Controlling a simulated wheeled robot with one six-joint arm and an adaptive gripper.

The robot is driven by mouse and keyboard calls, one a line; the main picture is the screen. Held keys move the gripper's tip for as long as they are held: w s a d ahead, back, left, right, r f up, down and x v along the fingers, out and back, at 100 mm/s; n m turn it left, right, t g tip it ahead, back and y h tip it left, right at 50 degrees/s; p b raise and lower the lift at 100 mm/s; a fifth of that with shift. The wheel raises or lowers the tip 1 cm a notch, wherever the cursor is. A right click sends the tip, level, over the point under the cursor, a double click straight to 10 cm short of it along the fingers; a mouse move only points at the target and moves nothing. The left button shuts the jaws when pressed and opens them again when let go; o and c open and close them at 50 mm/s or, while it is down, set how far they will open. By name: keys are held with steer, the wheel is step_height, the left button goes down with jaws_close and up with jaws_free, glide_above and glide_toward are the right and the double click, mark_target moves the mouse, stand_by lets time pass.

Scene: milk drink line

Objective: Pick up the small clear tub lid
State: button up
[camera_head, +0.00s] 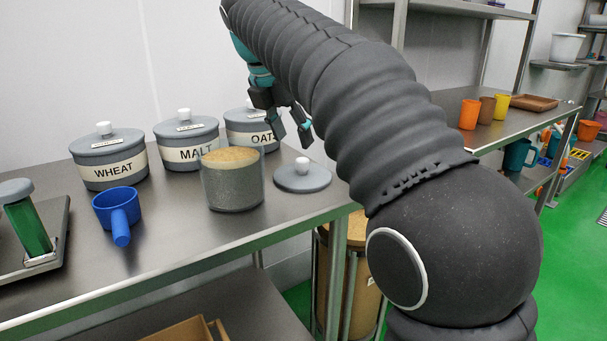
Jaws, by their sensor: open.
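The lid (302,180) is a flat grey disc with a white round knob. It lies on the steel table to the right of the small clear tub (235,188), which is open and filled with tan grain. My gripper (292,136) is open and empty, with its dark fingers pointing down above the lid's knob. A gap shows between the fingertips and the knob. My arm comes in from the right and hides the table just right of the lid.
Grey lidded jars labelled WHEAT (113,171), MALT (190,154) and OATS (250,138) stand behind the tub. A blue scoop (118,210) lies left of it. The table's front edge (250,240) is clear.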

mark_target(301, 159)
steer(key=shift+x, duration=3.55)
steer(key=shift+s+d, duration=0.1)
steer(key=shift+s, duration=0.05)
jaws_close()
